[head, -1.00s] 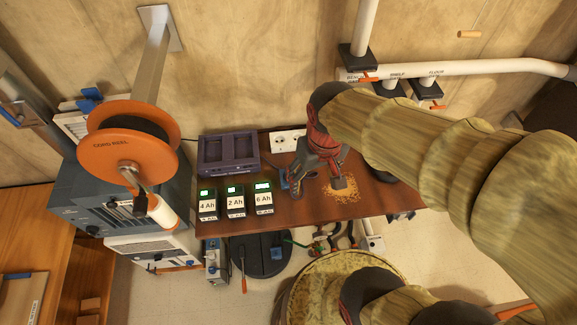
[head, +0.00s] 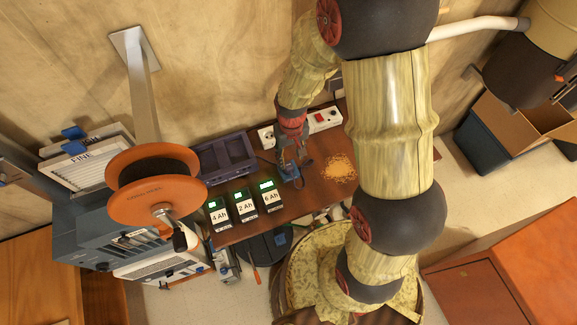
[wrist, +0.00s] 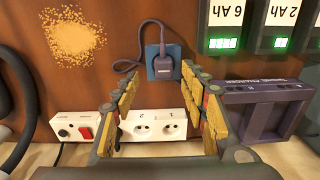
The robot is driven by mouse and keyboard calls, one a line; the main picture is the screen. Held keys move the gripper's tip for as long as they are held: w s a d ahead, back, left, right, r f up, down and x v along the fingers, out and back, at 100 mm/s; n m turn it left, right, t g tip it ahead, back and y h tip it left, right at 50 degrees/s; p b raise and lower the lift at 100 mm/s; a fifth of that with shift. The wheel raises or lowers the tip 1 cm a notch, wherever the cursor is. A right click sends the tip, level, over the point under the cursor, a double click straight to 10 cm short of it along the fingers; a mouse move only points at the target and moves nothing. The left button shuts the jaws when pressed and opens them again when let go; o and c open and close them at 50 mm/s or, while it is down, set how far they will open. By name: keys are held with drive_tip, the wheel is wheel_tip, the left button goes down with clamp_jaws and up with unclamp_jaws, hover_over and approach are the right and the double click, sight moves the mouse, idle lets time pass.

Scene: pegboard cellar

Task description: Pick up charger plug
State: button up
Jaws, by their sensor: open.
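The charger plug (wrist: 164,62) is a dark plug with a looping cord, on a small blue square pad (wrist: 152,72) on the brown bench top. In the head view the blue pad (head: 290,170) shows at my gripper's tip, and the plug is mostly hidden there. My gripper (wrist: 160,80) is open and empty. In the wrist view its two padded fingers reach toward the plug, one on each side of it, with the plug just beyond the fingertips. I cannot tell the exact height gap. My gripper (head: 291,160) points down at the bench in the head view.
A white socket strip (wrist: 152,127) with a red switch lies along the bench's wall side. A dark charger dock (head: 228,157) and labelled batteries (head: 244,206) stand left of the plug in the head view. Sawdust (head: 341,167) lies to the right. An orange cord reel (head: 155,187) stands left.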

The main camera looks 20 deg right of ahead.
sight(289, 166)
drive_tip(key=f, duration=0.3)
drive_tip(key=shift+w+a, duration=0.15)
drive_tip(key=shift+a, duration=0.15)
drive_tip(key=shift+f, duration=2)
drive_tip(key=shift+c, duration=0.3)
clamp_jaws()
